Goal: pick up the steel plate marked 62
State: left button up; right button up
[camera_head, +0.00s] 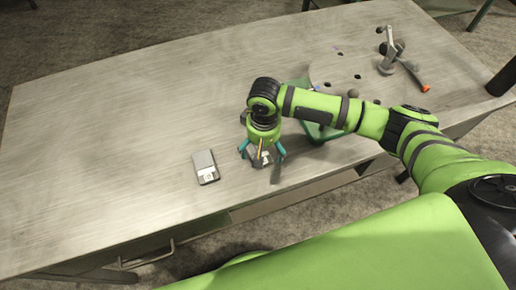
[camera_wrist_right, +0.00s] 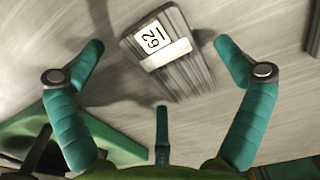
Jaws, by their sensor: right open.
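The fingers do not appear to touch the plate. My left gripper is not in view.
A green tray (camera_head: 300,86) is partly hidden behind my right arm; a green edge (camera_wrist_right: 95,130) shows in the wrist view. A round grey board with holes (camera_head: 335,65) and a clamp-like tool (camera_head: 390,50) stand farther right. The table's left side is clear.

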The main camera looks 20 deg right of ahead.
jog(key=c, duration=1.7)
jog(key=shift+r, duration=0.1)
